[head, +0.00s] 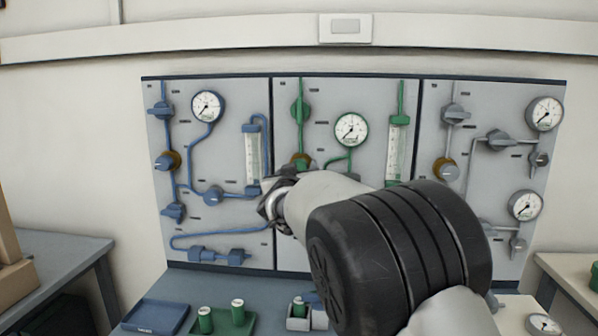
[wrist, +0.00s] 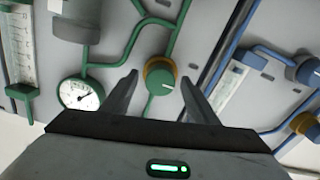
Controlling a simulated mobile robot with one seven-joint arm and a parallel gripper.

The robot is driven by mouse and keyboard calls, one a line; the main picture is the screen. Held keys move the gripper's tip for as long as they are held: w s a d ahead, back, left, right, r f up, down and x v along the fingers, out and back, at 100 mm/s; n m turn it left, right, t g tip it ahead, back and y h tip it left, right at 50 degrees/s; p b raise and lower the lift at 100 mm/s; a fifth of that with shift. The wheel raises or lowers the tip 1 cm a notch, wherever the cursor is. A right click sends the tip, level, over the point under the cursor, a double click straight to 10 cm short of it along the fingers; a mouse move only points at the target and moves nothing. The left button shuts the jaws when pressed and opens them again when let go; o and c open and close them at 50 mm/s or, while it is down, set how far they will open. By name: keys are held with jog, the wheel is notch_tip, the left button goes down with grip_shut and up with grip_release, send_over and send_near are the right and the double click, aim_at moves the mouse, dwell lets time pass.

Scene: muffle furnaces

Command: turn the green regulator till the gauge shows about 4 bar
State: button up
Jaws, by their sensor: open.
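The green regulator (wrist: 161,81) has a round green knob with a white mark and a brass collar; it sits on the middle panel. In the head view the regulator (head: 302,158) shows just above my gripper, partly covered by it. The gauge (head: 351,129) with a green rim is up and right of it; in the wrist view the gauge (wrist: 80,95) lies left of my fingers. Its numbers are too small to read. My gripper (head: 268,198) is open, with the knob showing between its two fingertips in the wrist view (wrist: 159,77). No contact is visible.
The left panel carries blue pipes and valves (head: 213,195); the right panel has grey valves and two gauges (head: 545,113). A green flowmeter (head: 397,150) stands right of the middle gauge. A blue tray (head: 155,316) and a green tray (head: 222,325) lie on the bench below.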

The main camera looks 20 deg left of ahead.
jog(key=c, duration=1)
jog(key=shift+c, duration=0.2)
jog(key=shift+m, duration=0.4)
jog(key=m, duration=0.2)
jog(key=shift+m, duration=0.4)
jog(key=m+b, duration=0.2)
jog(key=m, duration=1.5)
jog(key=shift+f+m, duration=0.1)
jog(key=shift+m, duration=0.3)
